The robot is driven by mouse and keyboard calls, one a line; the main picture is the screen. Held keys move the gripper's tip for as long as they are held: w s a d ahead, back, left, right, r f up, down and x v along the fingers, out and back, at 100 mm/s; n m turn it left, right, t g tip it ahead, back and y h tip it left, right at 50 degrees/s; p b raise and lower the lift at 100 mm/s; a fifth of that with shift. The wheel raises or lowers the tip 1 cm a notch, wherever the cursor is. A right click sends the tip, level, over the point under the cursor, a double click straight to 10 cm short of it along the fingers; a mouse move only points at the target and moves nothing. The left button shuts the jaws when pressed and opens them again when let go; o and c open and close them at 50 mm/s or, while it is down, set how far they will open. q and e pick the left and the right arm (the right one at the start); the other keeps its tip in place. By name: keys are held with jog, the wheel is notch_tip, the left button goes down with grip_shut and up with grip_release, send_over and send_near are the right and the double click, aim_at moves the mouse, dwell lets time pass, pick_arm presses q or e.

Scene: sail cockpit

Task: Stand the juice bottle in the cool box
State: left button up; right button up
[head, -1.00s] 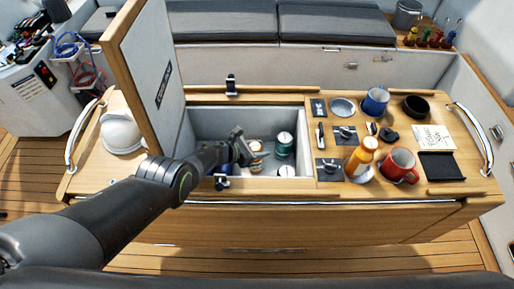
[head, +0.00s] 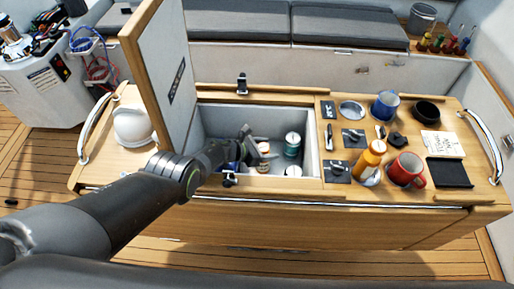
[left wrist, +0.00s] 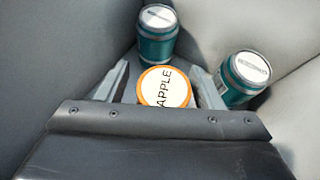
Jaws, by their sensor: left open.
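The cool box (head: 225,117) is sunk in the wooden cockpit table, its lid open. A bottle with an orange-rimmed white cap reading APPLE (left wrist: 164,88) stands inside it, seen from above in the left wrist view. It also shows in the head view (head: 263,148). My left gripper (left wrist: 161,84) is open, reaching down into the box, with one finger on each side of this cap. The bottle's lower part is hidden by the gripper and box. A second orange bottle (head: 369,160) stands upright on the table, right of the box. My right gripper is not in view.
Teal cans stand in the box beyond the bottle (left wrist: 158,35) and to its right (left wrist: 243,76). The raised lid (head: 160,75) stands at the box's left. A red mug (head: 405,170), blue mug (head: 385,105) and black bowl (head: 426,111) occupy the table's right side.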

pick_arm(q)
jog(key=shift+p+v, duration=1)
jog(key=shift+v, duration=0.05)
jog(key=shift+s+a+r, duration=0.1)
jog(key=shift+s+a, duration=0.05)
jog(key=shift+a, duration=0.05)
jog(key=shift+p+v, duration=0.65)
jog(key=shift+v, duration=0.3)
jog(key=v, duration=0.2)
jog(key=shift+s+a+b, duration=0.1)
jog(key=shift+a+b, duration=0.2)
jog(key=shift+b, duration=0.05)
jog(key=shift+r, duration=0.1)
